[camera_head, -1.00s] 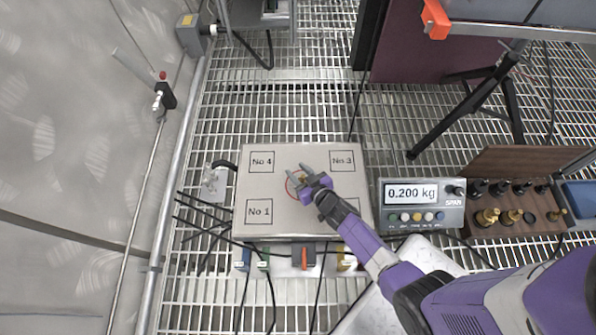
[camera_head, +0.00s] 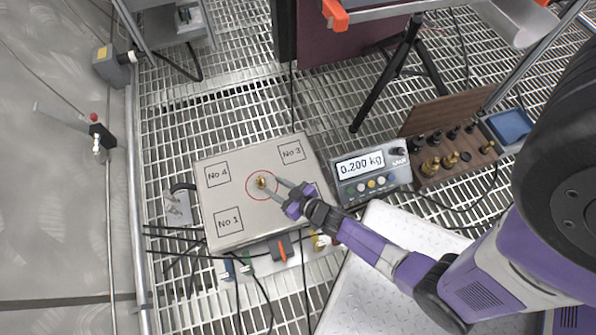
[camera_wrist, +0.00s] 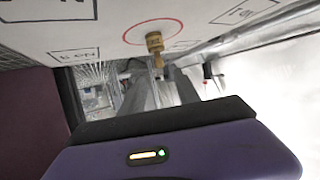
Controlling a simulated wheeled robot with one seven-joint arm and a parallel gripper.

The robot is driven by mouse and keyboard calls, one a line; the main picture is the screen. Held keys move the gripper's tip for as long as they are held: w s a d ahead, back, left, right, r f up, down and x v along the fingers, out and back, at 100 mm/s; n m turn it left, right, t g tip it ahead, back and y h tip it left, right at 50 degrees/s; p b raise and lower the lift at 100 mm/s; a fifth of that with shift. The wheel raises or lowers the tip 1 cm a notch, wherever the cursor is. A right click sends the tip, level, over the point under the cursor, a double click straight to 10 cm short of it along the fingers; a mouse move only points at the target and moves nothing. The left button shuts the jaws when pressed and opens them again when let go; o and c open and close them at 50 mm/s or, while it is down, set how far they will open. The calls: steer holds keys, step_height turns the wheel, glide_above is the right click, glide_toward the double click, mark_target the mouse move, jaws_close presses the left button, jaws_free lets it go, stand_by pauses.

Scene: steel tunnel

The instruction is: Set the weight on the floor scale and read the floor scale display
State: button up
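The floor scale (camera_head: 237,205) is a flat steel plate with numbered corner squares and a red circle in the middle. A small brass weight (camera_head: 262,182) stands inside the red circle; it also shows in the wrist view (camera_wrist: 155,42). My gripper (camera_head: 279,190) is to the right of the weight, with its fingers apart and pointing at it. The fingers look clear of the weight. The scale display (camera_head: 362,164) stands right of the plate and reads 0.200 kg.
A wooden weight box (camera_head: 450,165) with several brass and black weights stands right of the display. Black cables (camera_head: 185,240) lie left of the scale. A tripod leg (camera_head: 385,80) stands behind the display. The grating left of the scale is partly free.

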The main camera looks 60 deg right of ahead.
steer(key=s+a+r+n+t+y, duration=0.1)
steer(key=s+a+r, duration=0.3)
steer(key=s+r, duration=0.35)
steer(key=s+a+r+n, duration=0.1)
steer(key=s+a+r, duration=0.45)
steer(key=r, duration=0.25)
steer(key=s+a+r+y, duration=0.1)
steer(key=s+a+r, duration=0.1)
steer(key=r, duration=0.8)
steer(key=s+a+r+y, duration=0.1)
steer(key=s+r, duration=0.3)
steer(key=r, duration=0.7)
steer(key=shift+s+a+n+t, duration=0.3)
steer(key=shift+a+t, duration=0.05)
steer(key=shift+t, duration=0.05)
steer(key=shift+r, duration=0.15)
step_height(320, 180, up, 31)
steer(key=p, duration=3.1)
